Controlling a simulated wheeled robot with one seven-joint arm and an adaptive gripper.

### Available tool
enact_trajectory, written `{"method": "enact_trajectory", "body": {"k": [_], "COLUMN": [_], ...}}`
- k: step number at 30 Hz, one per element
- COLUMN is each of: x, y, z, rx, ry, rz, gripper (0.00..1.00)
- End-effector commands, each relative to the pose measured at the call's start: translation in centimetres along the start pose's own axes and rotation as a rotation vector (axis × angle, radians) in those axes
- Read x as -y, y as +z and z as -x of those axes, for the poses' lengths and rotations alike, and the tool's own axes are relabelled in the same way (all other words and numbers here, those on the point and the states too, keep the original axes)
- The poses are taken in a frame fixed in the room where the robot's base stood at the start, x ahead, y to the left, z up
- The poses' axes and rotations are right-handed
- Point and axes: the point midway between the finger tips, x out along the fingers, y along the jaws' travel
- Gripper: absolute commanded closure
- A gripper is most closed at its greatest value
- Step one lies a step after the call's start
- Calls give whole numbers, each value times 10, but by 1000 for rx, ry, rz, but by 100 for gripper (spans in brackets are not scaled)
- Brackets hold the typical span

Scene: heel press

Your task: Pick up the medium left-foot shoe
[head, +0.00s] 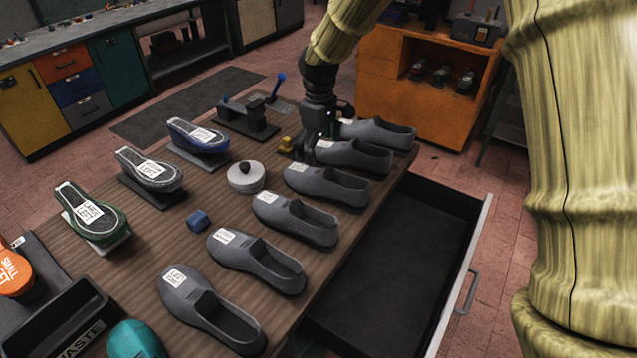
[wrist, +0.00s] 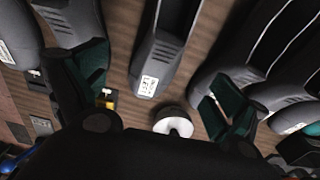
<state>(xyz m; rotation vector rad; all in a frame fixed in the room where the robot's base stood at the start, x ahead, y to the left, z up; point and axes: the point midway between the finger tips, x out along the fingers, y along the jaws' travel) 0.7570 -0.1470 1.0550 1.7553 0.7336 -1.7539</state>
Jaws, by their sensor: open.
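Several grey slip-on shoes lie in a row along the table's right side, each with a white label on its toe. The labels are too small to read, so I cannot tell which is the medium left-foot shoe. In the head view my gripper (head: 324,132) is at the far end of the row, by the farthest shoe (head: 379,133) and the second-farthest shoe (head: 354,155), partly covering them. In the wrist view my gripper (wrist: 158,90) is open, its green-padded fingers spread wide. A labelled grey shoe (wrist: 165,42) shows between them, with nothing held.
A white round piece with a dark knob (head: 245,179) and a blue block (head: 199,220) sit mid-table. Boards with labelled shoe forms (head: 92,213) line the left side. A waste bin (head: 62,318) is near left. An open, empty drawer (head: 394,262) juts out at right.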

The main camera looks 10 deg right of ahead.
Motion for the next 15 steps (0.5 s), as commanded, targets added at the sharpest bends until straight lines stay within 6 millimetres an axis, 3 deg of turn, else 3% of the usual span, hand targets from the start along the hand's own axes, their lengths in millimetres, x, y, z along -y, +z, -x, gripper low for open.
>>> {"method": "enact_trajectory", "body": {"k": [6, 15], "x": [-5, -3], "y": [10, 9], "z": [-29, -45], "rx": [3, 2], "ry": [-3, -2], "rz": [-15, -13], "gripper": [3, 3]}}
